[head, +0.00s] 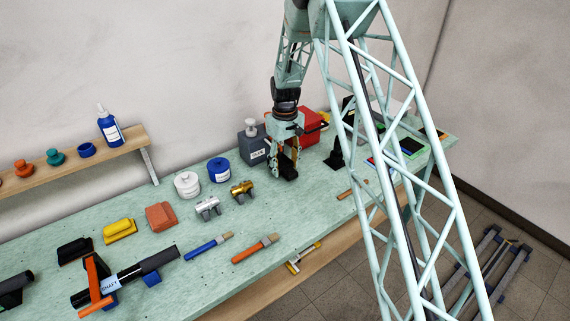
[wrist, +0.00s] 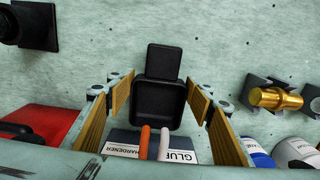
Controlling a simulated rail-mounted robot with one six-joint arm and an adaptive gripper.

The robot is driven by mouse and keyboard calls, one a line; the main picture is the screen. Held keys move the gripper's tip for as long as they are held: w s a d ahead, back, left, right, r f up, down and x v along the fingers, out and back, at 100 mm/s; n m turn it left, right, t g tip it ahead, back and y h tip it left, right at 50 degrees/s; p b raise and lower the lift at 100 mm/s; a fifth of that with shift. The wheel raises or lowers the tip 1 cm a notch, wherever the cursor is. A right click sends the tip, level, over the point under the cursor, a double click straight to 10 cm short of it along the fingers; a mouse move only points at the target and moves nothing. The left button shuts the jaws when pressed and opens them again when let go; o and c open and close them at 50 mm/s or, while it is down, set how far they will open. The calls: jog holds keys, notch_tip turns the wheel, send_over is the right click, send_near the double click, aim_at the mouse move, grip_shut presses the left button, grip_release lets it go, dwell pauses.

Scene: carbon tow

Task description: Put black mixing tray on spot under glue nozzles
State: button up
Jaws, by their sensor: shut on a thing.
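The black mixing tray (wrist: 160,104) is a shallow square dish between the two fingers of my gripper (wrist: 160,88) in the wrist view. The fingers are shut on its sides. A smaller black square part (wrist: 163,61) adjoins its far edge; I cannot tell whether it belongs to the tray. The orange nozzle (wrist: 145,140) and white nozzle (wrist: 165,144) overlap the tray's near edge in that view, in front of the glue and hardener dispenser (wrist: 120,140). In the head view my gripper (head: 285,160) is low over the bench beside the grey dispenser (head: 251,146), with the tray (head: 287,170) partly hidden.
A red container (head: 312,122) stands behind my gripper. A black stand (head: 336,157) is to its right. Bench in front of the tray is clear.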

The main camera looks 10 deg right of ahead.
jog(key=shift+f, duration=0.65)
jog(key=shift+f+b, duration=0.4)
jog(key=shift+f, duration=0.15)
dwell(0.6)
jog(key=o, duration=1)
jog(key=shift+r, duration=0.15)
notch_tip(320, 180, up, 12)
dwell(0.4)
